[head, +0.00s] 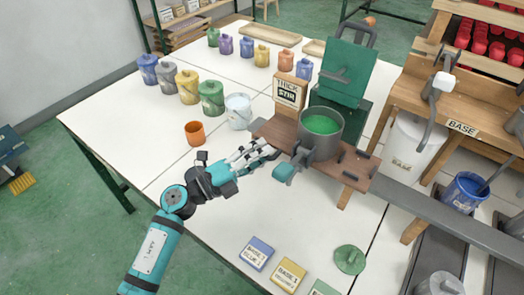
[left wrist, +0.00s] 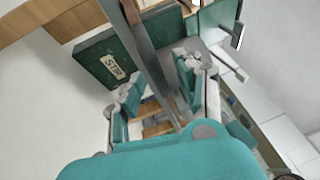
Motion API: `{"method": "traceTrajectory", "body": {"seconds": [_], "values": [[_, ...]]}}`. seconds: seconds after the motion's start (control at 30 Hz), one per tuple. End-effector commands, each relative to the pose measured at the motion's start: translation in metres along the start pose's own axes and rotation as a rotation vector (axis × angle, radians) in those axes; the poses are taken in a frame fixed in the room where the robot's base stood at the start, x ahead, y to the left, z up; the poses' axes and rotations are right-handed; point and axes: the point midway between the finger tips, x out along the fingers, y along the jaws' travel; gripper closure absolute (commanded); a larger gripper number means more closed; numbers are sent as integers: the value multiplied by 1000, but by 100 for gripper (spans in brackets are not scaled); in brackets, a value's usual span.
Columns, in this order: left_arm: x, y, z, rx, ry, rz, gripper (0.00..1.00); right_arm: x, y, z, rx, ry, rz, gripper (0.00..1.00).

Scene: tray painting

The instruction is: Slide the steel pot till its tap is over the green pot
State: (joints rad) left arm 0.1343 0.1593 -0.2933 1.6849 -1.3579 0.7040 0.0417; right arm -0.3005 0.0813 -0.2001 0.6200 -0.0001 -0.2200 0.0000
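The steel pot (head: 322,140), open and holding green paint, stands on a brown plank (head: 275,133) raised above the table. A grey fitting at its lower left looks like the tap (head: 299,157); a teal piece beside it is unclear. A green pot (head: 211,98) with a lid stands in the row at left, well away from the steel pot. My left gripper (head: 268,153) is just left of the tap by the plank's front edge. In the left wrist view its fingers (left wrist: 160,92) are apart, with a dark grey strip between them; contact is unclear. My right gripper does not show.
An orange cup (head: 195,132) and a white pot (head: 238,111) stand left of the plank. A sign block (head: 290,92) and a green stand (head: 345,70) are behind the steel pot. Label cards and a green lid (head: 349,259) lie in front. The left front table is clear.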

Motion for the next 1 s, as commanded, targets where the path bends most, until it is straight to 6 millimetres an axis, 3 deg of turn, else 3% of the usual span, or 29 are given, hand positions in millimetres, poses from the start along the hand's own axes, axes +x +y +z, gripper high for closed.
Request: {"method": "traceTrajectory", "body": {"seconds": [0.37,0.63,1.0], "values": [[6,0,0,0,0,0,65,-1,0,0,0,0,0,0],[6,0,0,0,0,0,100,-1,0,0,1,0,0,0],[5,2,0,0,0,3,100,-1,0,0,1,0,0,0]]}}
